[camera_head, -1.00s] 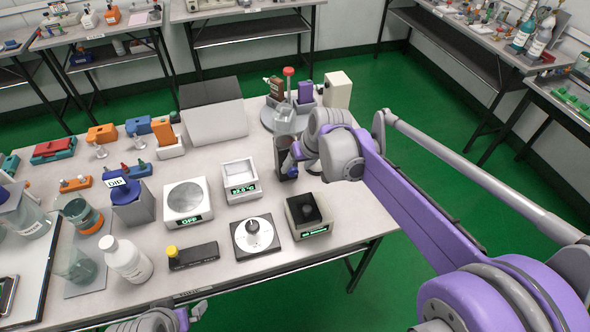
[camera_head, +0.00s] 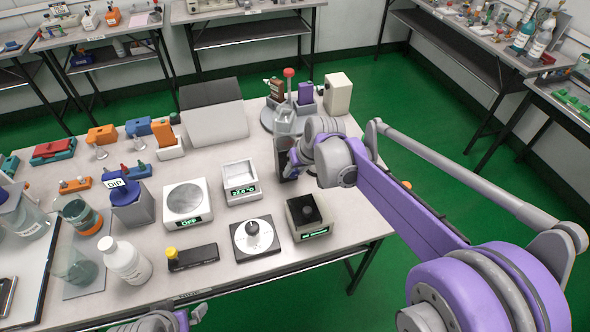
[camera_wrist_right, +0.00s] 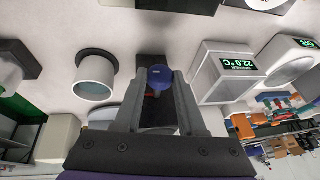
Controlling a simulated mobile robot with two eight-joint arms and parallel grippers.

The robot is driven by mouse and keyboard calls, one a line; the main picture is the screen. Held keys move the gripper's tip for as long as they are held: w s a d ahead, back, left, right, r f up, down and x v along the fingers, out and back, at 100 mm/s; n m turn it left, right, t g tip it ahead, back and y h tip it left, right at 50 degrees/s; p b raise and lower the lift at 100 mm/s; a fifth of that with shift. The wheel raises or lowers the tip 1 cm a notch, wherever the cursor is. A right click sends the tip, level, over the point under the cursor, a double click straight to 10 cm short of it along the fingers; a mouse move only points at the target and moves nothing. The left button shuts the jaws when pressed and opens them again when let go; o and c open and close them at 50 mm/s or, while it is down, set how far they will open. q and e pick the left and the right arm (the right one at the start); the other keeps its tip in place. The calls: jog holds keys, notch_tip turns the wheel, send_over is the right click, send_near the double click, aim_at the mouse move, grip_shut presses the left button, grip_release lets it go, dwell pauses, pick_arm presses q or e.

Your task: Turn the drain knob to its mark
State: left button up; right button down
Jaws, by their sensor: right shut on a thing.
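A small round blue knob (camera_wrist_right: 157,78) shows between my right fingertips in the right wrist view. I take it for the drain knob; its mark cannot be made out. My right gripper (camera_wrist_right: 160,88) is shut on it. In the head view my right gripper (camera_head: 292,162) is beside a dark upright block (camera_head: 282,150), with a clear vessel (camera_head: 285,121) above or behind it. The wrist link hides the knob's face there. My left gripper (camera_head: 188,317) is partly visible at the bottom edge, away from the knob; its opening is unclear.
A white heater (camera_head: 240,190), a round-topped plate unit (camera_head: 186,201), a dial plate (camera_head: 244,248) and a dark-topped box (camera_head: 307,218) stand nearby. A beige box (camera_head: 338,93) is behind. Bottles and a glass beaker (camera_head: 73,267) crowd the left. The bench's front right is clear.

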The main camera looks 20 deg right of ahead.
jog(key=shift+a+h, duration=0.15)
jog(key=shift+h, duration=0.25)
jog(key=h, duration=0.2)
jog(key=shift+a+n+h+p, duration=0.3)
jog(key=shift+n+h, duration=0.1)
jog(key=shift+a+h, duration=0.15)
jog(key=shift+h, duration=0.75)
jog(key=shift+a+f+n+h+b, duration=0.2)
jog(key=shift+n+h+b, duration=0.25)
jog(key=shift+h, duration=0.75)
jog(key=h+b, duration=0.1)
jog(key=h, duration=0.1)
jog(key=n+t+h+b, duration=0.1)
jog(key=h, duration=0.1)
jog(key=f+h+b, duration=0.1)
jog(key=h+b, duration=0.1)
jog(key=shift+a+n+t+h, duration=0.3)
jog(key=shift+n, duration=0.05)
jog(key=shift+f+n+t+h+b, duration=0.1)
jog(key=shift+n+t+h+b, duration=0.25)
jog(key=shift+h+b, duration=0.75)
jog(key=c, duration=0.5)
grip_release()
